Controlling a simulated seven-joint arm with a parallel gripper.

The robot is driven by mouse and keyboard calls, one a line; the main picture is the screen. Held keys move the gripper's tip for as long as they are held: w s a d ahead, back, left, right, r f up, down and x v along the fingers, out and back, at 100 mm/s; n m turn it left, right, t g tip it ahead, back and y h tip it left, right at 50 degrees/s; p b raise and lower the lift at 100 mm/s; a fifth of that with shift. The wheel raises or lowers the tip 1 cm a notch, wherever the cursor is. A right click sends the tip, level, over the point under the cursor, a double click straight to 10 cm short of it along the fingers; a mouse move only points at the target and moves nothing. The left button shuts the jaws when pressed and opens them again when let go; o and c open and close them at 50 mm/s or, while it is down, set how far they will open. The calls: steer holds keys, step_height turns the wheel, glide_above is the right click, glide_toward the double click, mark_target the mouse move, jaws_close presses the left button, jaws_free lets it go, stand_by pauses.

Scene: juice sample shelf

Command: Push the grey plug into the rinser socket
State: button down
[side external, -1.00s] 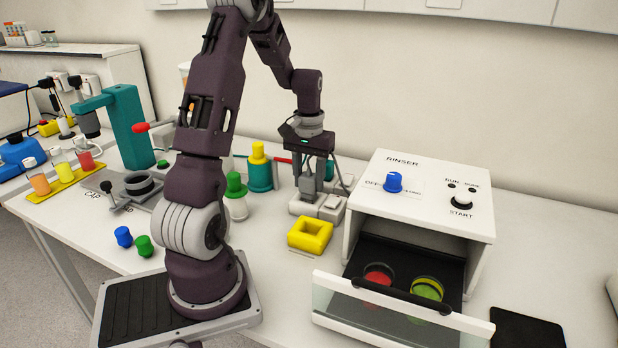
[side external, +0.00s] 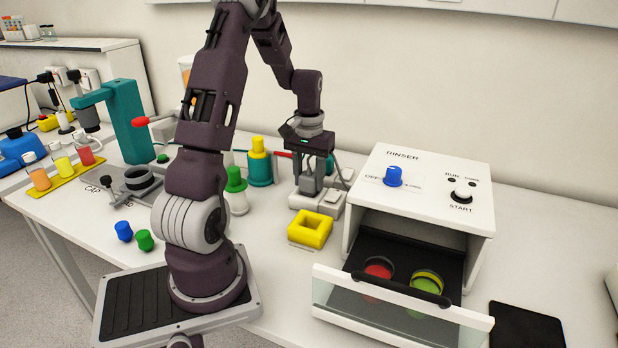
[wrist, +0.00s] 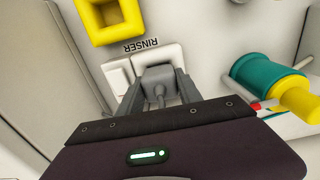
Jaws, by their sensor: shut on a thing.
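The grey plug (wrist: 159,80) shows in the wrist view between the two fingers of my gripper (wrist: 159,92), which is shut on it. The plug's cord end faces the wrist camera. The rinser socket (wrist: 146,54) is a pale block with the word RINSER beside it, directly under and behind the plug. In the side view my gripper (side external: 311,186) points straight down over the pale socket block (side external: 330,204). The plug hides the socket's holes, and I cannot tell how deep it sits.
A yellow square ring (side external: 310,230) lies just in front of the socket. The white rinser box (side external: 425,185) stands to the right with its drawer (side external: 400,305) open. A teal bottle with a yellow cap (side external: 259,165) and a green-capped bottle (side external: 236,190) stand to the left.

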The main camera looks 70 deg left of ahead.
steer(key=shift+f, duration=0.15)
steer(key=c, duration=0.7)
jaws_free()
step_height(320, 180, up, 7)
steer(key=shift+r, duration=0.1)
steer(key=d+r+m+t+y, duration=0.1)
steer(key=d+r+m, duration=0.1)
steer(key=d+r, duration=0.35)
steer(key=d+r+m+t, duration=0.1)
steer(key=d+r+m, duration=0.15)
steer(key=d, duration=0.65)
steer(key=s+d+r+m+t, duration=0.1)
steer(key=s+d, duration=0.3)
steer(key=s+d+r+m+t, duration=0.1)
steer(key=s+d+m, duration=0.1)
steer(key=s+d, duration=0.2)
steer(key=s+d+m+t+h, duration=0.1)
steer(key=s+d, duration=0.3)
steer(key=d, duration=0.2)
steer(key=shift+s+d+r+m+t, duration=0.1)
steer(key=shift+s+r+m+t, duration=0.2)
steer(key=shift+r, duration=0.1)
